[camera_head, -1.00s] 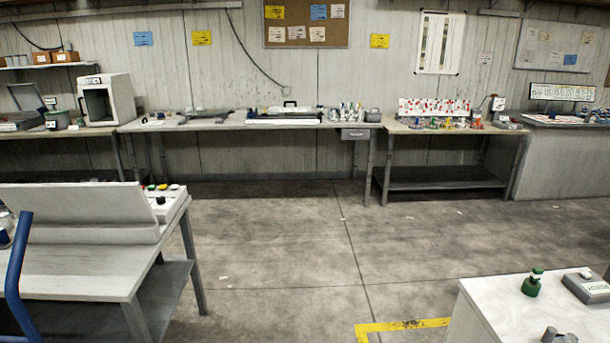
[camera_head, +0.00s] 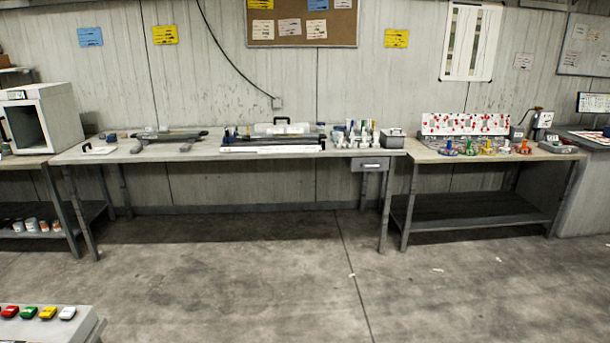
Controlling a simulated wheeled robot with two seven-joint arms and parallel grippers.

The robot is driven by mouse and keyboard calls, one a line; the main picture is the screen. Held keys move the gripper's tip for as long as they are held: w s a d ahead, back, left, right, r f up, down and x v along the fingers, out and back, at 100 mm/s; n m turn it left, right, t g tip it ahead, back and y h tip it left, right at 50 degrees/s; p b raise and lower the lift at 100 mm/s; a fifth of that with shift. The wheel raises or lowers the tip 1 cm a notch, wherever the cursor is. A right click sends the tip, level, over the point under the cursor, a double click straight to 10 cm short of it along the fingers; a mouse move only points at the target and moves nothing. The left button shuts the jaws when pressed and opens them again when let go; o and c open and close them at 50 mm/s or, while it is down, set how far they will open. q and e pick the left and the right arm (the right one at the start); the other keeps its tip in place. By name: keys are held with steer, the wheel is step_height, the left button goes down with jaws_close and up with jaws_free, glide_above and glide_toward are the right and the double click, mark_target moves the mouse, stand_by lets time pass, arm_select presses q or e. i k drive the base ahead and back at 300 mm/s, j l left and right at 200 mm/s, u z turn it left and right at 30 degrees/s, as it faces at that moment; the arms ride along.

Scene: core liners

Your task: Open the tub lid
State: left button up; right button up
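No tub can be made out for certain at this distance. A long white case with a dark handle (camera_head: 272,150) lies on the middle bench (camera_head: 215,152), with clear tube-like pieces at its back. A small grey box (camera_head: 392,139) with a handle stands at that bench's right end. Whether either one is the tub, I cannot tell. Neither of my grippers is in view.
A white cabinet (camera_head: 45,118) stands at the left. A second bench (camera_head: 470,156) at the right holds colourful valve-like parts. A panel with coloured buttons (camera_head: 45,324) is at the near left. The floor (camera_head: 250,275) between is clear.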

mark_target(398, 132)
steer(key=i+j, duration=0.1)
steer(key=i, duration=2.45)
steer(key=i+z, duration=0.3)
steer(key=i, duration=0.25)
steer(key=i+j+z, duration=0.35)
steer(key=i, duration=0.15)
steer(key=i+j+z, duration=0.3)
steer(key=i, duration=0.25)
